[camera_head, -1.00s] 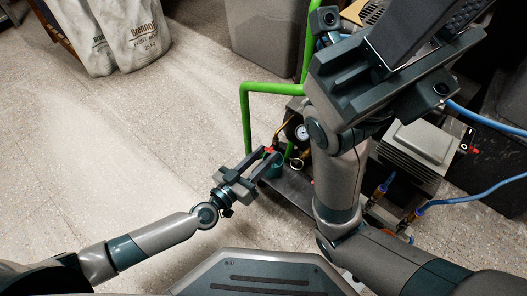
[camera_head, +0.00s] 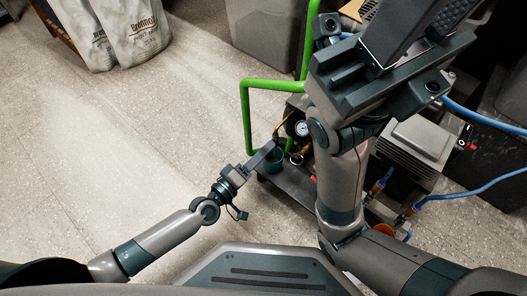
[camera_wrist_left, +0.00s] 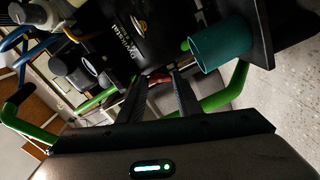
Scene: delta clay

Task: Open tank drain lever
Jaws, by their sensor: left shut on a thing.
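The red drain lever (camera_wrist_left: 158,79) shows in the left wrist view, between the fingertips of my left gripper (camera_wrist_left: 158,88). The gripper is shut on it, and the fingers hide part of the lever. In the head view my left gripper (camera_head: 266,153) is seen nearly edge-on at the low front end of the compressor; the lever is hidden there. A teal cup (camera_wrist_left: 220,45) stands beside the fingers; it also shows in the head view (camera_head: 274,167). My right gripper (camera_head: 415,30) is raised at the upper right, its tips cut off by the frame.
A green tube handle (camera_head: 246,115) rises just behind the left gripper. A pressure gauge (camera_head: 301,128) and brass fittings are close by. Blue hoses (camera_head: 480,187) run off to the right. A grey bin (camera_head: 262,35) and white sacks (camera_head: 130,30) stand behind. The floor at left is clear.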

